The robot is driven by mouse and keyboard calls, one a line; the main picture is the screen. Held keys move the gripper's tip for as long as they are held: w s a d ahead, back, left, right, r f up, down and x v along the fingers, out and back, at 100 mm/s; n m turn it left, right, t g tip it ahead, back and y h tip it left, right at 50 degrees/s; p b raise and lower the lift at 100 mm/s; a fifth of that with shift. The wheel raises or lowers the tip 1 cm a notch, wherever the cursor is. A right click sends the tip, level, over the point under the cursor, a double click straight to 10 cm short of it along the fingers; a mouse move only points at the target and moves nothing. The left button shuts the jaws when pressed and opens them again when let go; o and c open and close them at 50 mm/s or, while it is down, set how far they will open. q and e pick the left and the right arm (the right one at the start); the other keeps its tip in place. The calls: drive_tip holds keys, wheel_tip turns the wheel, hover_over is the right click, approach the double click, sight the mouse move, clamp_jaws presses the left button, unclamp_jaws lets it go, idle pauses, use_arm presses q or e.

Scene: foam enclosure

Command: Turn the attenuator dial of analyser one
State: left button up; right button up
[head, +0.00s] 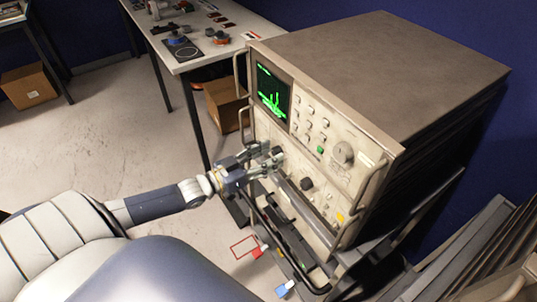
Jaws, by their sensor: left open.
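The analyser (375,75) is a large beige-grey box on a dark rack, with a green trace on its screen (272,92). Which one is the attenuator dial I cannot tell from labels. My left gripper (274,160) is open at the lower left of the panel, its fingertips around or just in front of a small dark knob (277,150). The fingers partly hide that knob, and contact is unclear. My right gripper is not in view.
Metal handles (243,90) stick out at the panel's left and right edges. A table (205,40) with parts stands behind. Open floor lies left.

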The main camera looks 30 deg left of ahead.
use_arm(q)
drive_tip(key=shift+w+d, duration=0.1)
drive_tip(key=shift+w, duration=0.05)
drive_tip(key=c, duration=1.1)
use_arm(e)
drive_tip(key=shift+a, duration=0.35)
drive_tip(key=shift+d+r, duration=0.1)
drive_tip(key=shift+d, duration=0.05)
use_arm(q)
drive_tip(key=m+p, duration=0.1)
drive_tip(key=m, duration=0.1)
drive_tip(key=shift+r+m, duration=0.1)
drive_tip(key=shift+m, duration=0.2)
drive_tip(key=m, duration=0.3)
drive_tip(key=shift+m, duration=0.9)
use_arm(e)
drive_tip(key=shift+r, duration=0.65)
use_arm(q)
drive_tip(key=shift+m, duration=0.3)
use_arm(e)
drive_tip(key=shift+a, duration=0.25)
